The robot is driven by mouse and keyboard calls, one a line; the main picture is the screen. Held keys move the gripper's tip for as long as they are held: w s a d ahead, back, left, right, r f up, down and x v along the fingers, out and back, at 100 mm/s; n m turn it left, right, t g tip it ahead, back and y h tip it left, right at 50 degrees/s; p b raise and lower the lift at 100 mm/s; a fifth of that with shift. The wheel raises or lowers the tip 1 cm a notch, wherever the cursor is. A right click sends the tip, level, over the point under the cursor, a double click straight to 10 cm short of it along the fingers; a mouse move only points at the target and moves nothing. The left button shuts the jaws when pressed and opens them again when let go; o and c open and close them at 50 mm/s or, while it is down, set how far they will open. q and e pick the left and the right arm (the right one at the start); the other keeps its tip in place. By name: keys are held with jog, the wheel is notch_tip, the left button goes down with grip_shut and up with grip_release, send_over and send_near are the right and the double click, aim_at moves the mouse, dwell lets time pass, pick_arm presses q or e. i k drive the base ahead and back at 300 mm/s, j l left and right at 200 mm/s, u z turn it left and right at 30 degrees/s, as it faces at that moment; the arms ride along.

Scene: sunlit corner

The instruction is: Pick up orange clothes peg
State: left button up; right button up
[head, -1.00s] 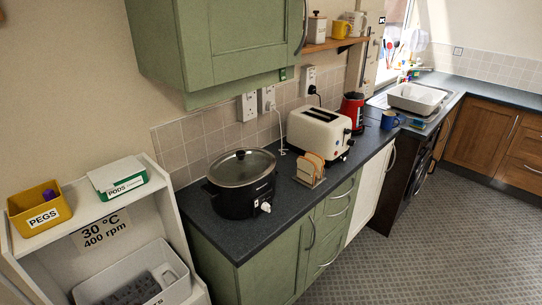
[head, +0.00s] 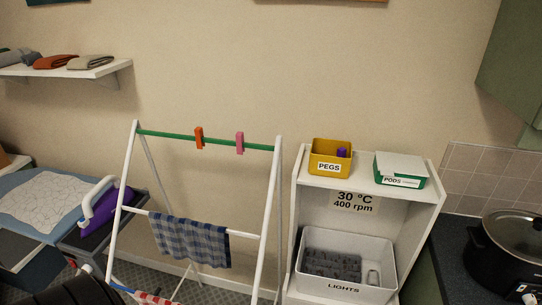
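An orange clothes peg (head: 199,138) is clipped on the green top rail (head: 170,135) of a white drying rack in the head view, left of the middle. A pink peg (head: 240,143) is clipped on the same rail to its right. Neither of my grippers can be made out in this view.
A checked cloth (head: 190,243) hangs on the rack's lower bar. To the right, a white shelf unit (head: 422,215) bears a yellow PEGS box (head: 318,157), a PODS box (head: 418,183) and a LIGHTS basket (head: 388,265). An iron (head: 100,203) stands left of the rack. A slow cooker (head: 512,255) is far right.

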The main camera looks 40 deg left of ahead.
aim_at(198, 131)
jog(key=u, duration=1.65)
jog(key=z, duration=0.45)
